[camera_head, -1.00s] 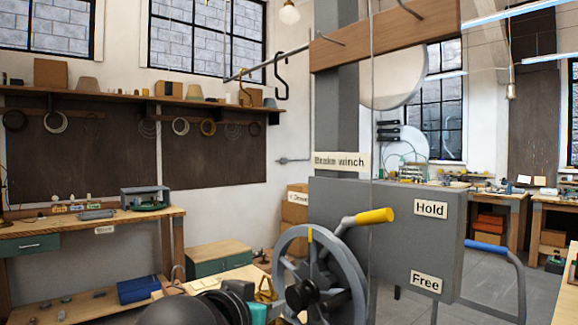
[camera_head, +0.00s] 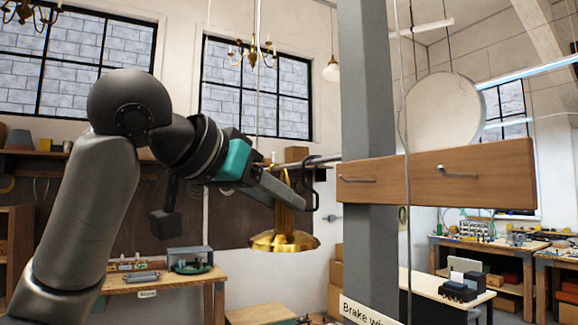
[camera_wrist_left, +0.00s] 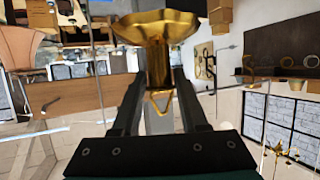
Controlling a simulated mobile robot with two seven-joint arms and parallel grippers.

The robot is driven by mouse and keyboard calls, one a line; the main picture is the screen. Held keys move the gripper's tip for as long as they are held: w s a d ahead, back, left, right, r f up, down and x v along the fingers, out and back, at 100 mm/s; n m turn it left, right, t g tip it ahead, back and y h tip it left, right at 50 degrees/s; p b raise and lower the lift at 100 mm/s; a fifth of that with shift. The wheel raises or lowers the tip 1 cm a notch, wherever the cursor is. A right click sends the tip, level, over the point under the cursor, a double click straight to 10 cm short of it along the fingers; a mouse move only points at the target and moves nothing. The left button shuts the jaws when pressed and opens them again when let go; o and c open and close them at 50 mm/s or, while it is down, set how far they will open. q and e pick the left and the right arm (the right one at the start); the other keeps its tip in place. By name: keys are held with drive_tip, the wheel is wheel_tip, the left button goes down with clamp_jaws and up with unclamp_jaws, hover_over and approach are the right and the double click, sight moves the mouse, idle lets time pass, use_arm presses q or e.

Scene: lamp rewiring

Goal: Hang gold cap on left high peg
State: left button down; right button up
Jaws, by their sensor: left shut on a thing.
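The gold cap (camera_head: 285,241) is a wide fluted brass dish with a narrow neck. My left gripper (camera_head: 296,197) is shut on its neck, holding it upright with the dish at the bottom. In the left wrist view the cap (camera_wrist_left: 155,28) sits between the fingers (camera_wrist_left: 158,80), and a small wire loop shows at its neck end. The wooden peg board (camera_head: 435,178) is to the right, apart from the cap. Its left peg (camera_head: 355,180) and right peg (camera_head: 457,173) stick out toward me. My right gripper is out of view.
A grey post (camera_head: 370,110) carries the board, and a thin cable hangs before it. A horizontal rod with a dark hook (camera_head: 312,185) is just behind my gripper. A "Brake winch" label (camera_head: 357,312) shows low down. A workbench (camera_head: 150,282) stands at the back left.

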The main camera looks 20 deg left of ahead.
use_arm(q)
drive_tip(key=shift+s+r, duration=0.1)
drive_tip(key=shift+r, duration=0.55)
drive_tip(key=shift+w+d+f, duration=0.1)
drive_tip(key=shift+w+d, duration=0.3)
drive_tip(key=shift+w, duration=0.1)
drive_tip(key=w+d+p, duration=0.2)
drive_tip(key=w+d, duration=0.4)
drive_tip(key=w, duration=0.2)
drive_tip(key=shift+d+f, duration=0.15)
idle(0.6)
drive_tip(key=shift+f, duration=0.2)
idle(0.6)
drive_tip(key=shift+w+d+f+b, duration=0.1)
drive_tip(key=shift+f+b, duration=0.4)
drive_tip(key=shift+c, duration=1.8)
unclamp_jaws()
